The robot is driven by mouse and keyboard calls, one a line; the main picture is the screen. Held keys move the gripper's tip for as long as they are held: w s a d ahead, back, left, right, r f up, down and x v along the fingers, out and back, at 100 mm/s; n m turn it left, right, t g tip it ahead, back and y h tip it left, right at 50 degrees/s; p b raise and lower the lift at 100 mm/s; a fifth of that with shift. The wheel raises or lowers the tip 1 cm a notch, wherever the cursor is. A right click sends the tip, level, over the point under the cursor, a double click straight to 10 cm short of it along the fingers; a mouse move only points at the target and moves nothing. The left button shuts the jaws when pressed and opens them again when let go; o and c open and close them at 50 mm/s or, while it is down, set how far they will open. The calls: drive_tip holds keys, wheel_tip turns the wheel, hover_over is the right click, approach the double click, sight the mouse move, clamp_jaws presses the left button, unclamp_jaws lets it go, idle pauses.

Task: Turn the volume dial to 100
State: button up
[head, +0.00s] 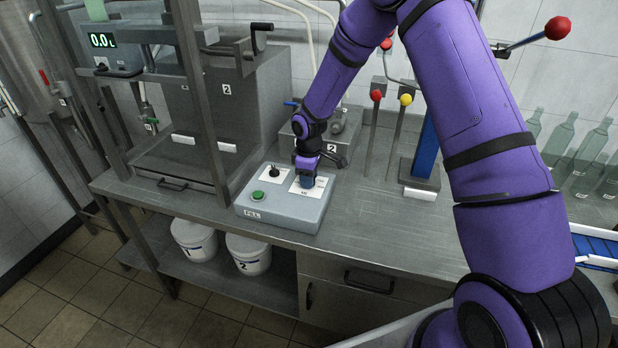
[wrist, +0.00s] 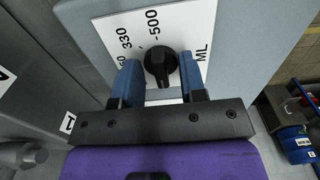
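The volume dial (wrist: 160,66) is a round black knob with a raised ridge on a white plate (wrist: 118,32) marked 500, 330 and ML. Other marks are partly hidden. In the head view my gripper (head: 307,181) covers the dial on the grey control box (head: 280,215) labelled FILL.
The box also bears a green button (head: 257,196) and a black switch (head: 272,171). A small metal unit marked 2 (head: 345,150) stands behind it. Red and yellow-knobbed levers (head: 405,100) rise to the right. A display (head: 102,40) reads 0.0 L. Buckets (head: 249,254) sit below.

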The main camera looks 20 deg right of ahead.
wheel_tip(320, 180, up, 11)
idle(0.7)
idle(0.3)
